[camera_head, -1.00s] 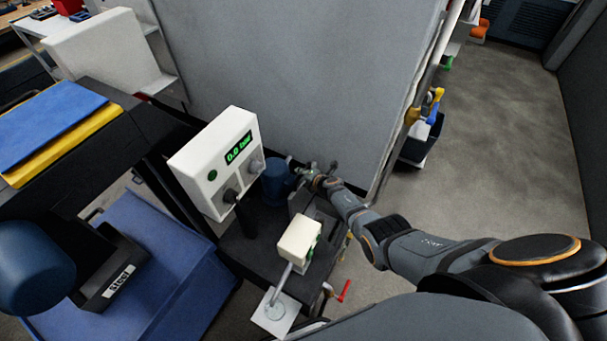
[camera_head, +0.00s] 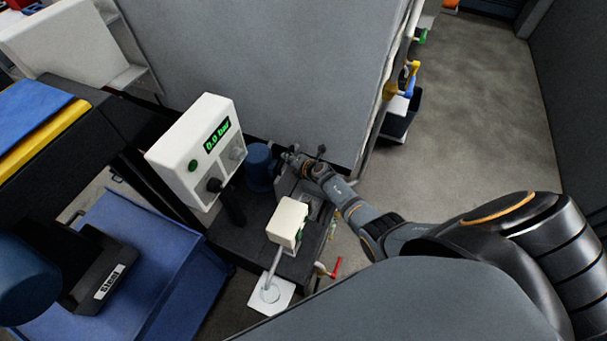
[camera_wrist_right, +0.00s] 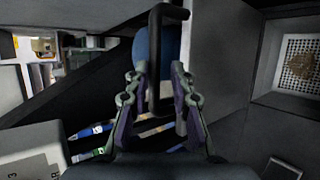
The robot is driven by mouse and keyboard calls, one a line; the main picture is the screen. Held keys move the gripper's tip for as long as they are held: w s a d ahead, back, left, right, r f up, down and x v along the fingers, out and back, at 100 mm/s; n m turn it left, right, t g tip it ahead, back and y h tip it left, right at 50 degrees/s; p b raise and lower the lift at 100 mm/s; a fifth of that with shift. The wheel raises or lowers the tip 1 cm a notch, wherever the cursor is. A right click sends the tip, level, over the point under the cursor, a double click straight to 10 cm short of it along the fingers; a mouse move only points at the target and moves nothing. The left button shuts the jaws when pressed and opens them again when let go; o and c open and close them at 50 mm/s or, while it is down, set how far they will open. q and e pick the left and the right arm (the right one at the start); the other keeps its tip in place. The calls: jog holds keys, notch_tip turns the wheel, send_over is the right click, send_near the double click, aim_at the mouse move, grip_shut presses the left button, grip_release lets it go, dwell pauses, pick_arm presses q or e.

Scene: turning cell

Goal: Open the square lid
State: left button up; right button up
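The square lid (camera_wrist_right: 218,50) looks like the grey panel beside a square opening (camera_wrist_right: 298,62) in the right wrist view. The opening is uncovered and shows a perforated plate with brown material inside. In the head view the opening (camera_head: 313,204) lies in the dark bench top, and the lid appears raised at its far left side. A black bar handle (camera_wrist_right: 154,62) passes between the fingers of my right gripper (camera_wrist_right: 158,76), with gaps visible beside it. My right gripper (camera_head: 305,164) is open around the bar. My left gripper is out of view.
A white gauge box (camera_head: 195,150) with a green display stands left of the lid, next to a blue cylinder (camera_head: 259,167). A cream box (camera_head: 287,220) stands in front of the opening. A grey wall panel (camera_head: 270,60) rises behind. Clear floor lies at right.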

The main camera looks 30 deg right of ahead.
jog(key=s+d, duration=0.2)
jog(key=s, duration=0.8)
jog(key=shift+d, duration=0.1)
jog(key=shift+c, duration=0.4)
